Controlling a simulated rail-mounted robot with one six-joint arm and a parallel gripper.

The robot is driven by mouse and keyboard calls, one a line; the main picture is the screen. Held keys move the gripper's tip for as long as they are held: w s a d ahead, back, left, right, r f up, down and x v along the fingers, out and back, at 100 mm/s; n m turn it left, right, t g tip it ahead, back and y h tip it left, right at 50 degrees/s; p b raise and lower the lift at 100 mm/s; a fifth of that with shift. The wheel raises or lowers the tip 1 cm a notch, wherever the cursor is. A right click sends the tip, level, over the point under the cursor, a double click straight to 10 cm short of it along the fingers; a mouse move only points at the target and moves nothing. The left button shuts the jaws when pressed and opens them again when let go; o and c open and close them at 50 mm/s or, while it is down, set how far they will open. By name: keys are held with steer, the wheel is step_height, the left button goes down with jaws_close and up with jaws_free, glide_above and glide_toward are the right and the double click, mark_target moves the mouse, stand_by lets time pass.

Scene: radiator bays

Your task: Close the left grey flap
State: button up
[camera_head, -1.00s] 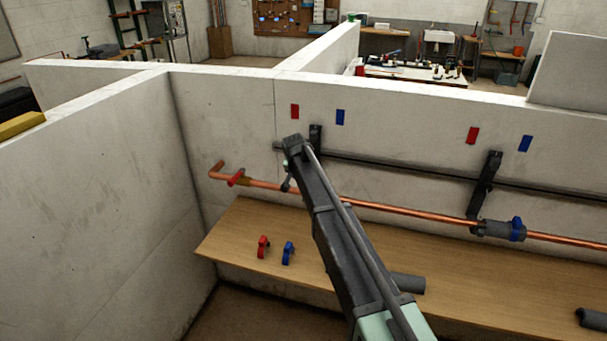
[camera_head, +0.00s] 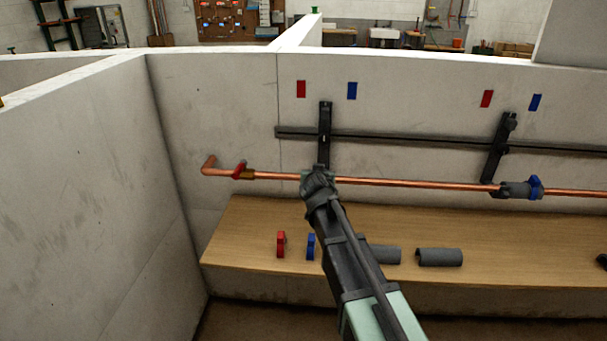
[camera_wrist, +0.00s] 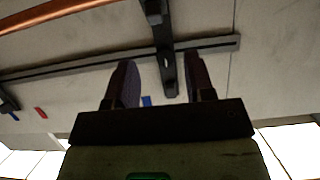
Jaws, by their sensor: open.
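My gripper (camera_head: 318,174) is in front of the copper pipe (camera_head: 420,183), at the lower end of the left dark bracket (camera_head: 325,130). In the wrist view my gripper (camera_wrist: 158,72) is open, its two fingers apart. The bracket (camera_wrist: 168,70) shows between them, beyond the fingers; contact cannot be told. No separate left grey flap can be made out; my gripper hides the pipe at the left bracket. A grey piece (camera_head: 514,190) sits around the pipe at the right bracket (camera_head: 496,150), with a blue part (camera_head: 536,187) at its right end.
A dark rail (camera_head: 420,144) runs along the wall. A wooden bench (camera_head: 240,240) below carries a red clip (camera_head: 281,244), a blue clip (camera_head: 311,246) and grey tubes (camera_head: 440,257). A red-handled valve (camera_head: 241,170) is on the pipe at left. A side wall (camera_head: 90,190) bounds the left.

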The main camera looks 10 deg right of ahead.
steer(key=b+x, duration=0.1)
steer(key=x, duration=0.2)
steer(key=b+x, duration=0.2)
steer(key=x, duration=0.2)
steer(key=b+x, duration=0.1)
steer(key=x, duration=0.3)
steer(key=shift+d, duration=0.25)
steer(key=shift+s, duration=0.1)
steer(key=c, duration=0.7)
steer(key=shift+o, duration=0.2)
steer(key=shift+r, duration=0.1)
